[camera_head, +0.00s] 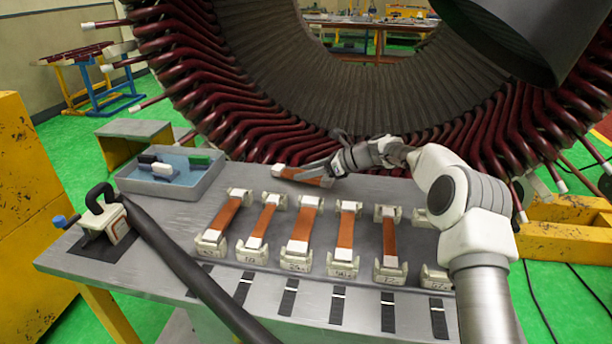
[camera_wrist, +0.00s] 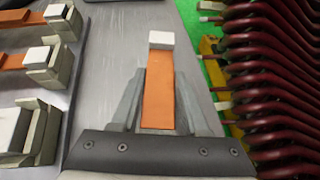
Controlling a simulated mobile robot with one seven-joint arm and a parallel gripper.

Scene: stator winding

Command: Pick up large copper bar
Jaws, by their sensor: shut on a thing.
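A copper bar (camera_wrist: 158,104) with a white end block lies lengthwise between the two fingers of my gripper (camera_wrist: 159,88) in the wrist view. The gripper is shut on it. In the head view, my gripper (camera_head: 318,167) holds the bar (camera_head: 300,176) above the back edge of the grey table, close to the stator. Several other copper bars, such as a wide one (camera_head: 302,230), rest on pale numbered supports on the table.
A rightmost pair of supports (camera_head: 435,278) carries no bar. A grey bin (camera_head: 172,178) with white, black and green blocks stands at the table's left. A dark handled tool (camera_head: 190,272) crosses the left front. The large stator (camera_head: 275,85) with dark red coil ends rises behind the table.

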